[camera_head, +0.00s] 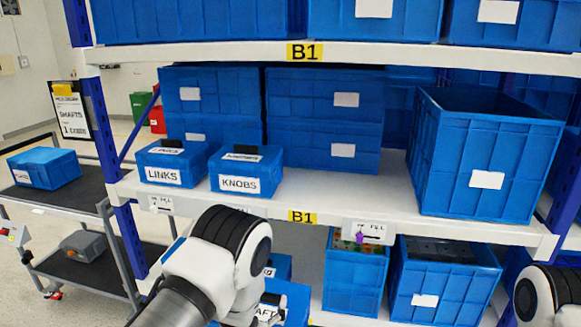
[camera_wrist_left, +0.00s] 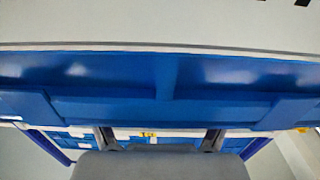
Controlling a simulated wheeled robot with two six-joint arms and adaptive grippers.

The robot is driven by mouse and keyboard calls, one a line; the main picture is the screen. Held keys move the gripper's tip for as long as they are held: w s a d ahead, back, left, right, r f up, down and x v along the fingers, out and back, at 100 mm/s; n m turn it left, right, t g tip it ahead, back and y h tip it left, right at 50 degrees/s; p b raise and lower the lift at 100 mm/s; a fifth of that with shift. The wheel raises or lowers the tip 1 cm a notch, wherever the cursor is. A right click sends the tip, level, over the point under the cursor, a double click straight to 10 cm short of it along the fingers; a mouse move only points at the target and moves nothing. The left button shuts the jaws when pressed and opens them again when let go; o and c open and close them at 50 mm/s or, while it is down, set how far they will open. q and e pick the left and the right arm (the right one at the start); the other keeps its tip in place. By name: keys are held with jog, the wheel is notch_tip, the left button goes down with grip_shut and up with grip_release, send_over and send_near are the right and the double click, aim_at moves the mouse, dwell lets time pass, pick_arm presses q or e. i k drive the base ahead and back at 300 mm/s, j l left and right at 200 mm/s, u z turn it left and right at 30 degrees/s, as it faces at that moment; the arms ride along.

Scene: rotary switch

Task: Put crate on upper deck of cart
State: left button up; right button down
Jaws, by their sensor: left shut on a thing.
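A blue crate (camera_head: 290,297) with a partly hidden label reading "AFT" shows at the bottom centre of the head view, behind my left wrist. Blue crate wall (camera_wrist_left: 240,105) fills the middle of the left wrist view. My left gripper (camera_wrist_left: 160,139) is shut on this crate; its two fingers reach the lower edge of the blue wall. In the head view my arm hides the fingers. The cart (camera_head: 100,192) stands at the left, with a dark upper deck (camera_head: 85,190) holding a blue lidded crate (camera_head: 45,168). My right gripper is out of view.
The shelf rack (camera_head: 330,205) holds crates labelled LINKS (camera_head: 165,165) and KNOBS (camera_head: 245,172), plus a large crate (camera_head: 485,150). A blue upright (camera_head: 115,150) stands between rack and cart. A grey object (camera_head: 84,245) sits on the lower deck. The upper deck's right part is clear.

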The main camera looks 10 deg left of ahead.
aim_at(100, 191)
jog(key=j, duration=0.7)
jog(key=j+z, duration=0.15)
jog(key=j, duration=0.55)
jog(key=k+j, duration=0.1)
jog(key=j, duration=0.6)
jog(key=j+z, duration=0.15)
jog(key=j, duration=0.55)
jog(key=k+j, duration=0.1)
jog(key=j, duration=0.6)
jog(key=k+j+z, duration=0.1)
jog(key=j, duration=0.55)
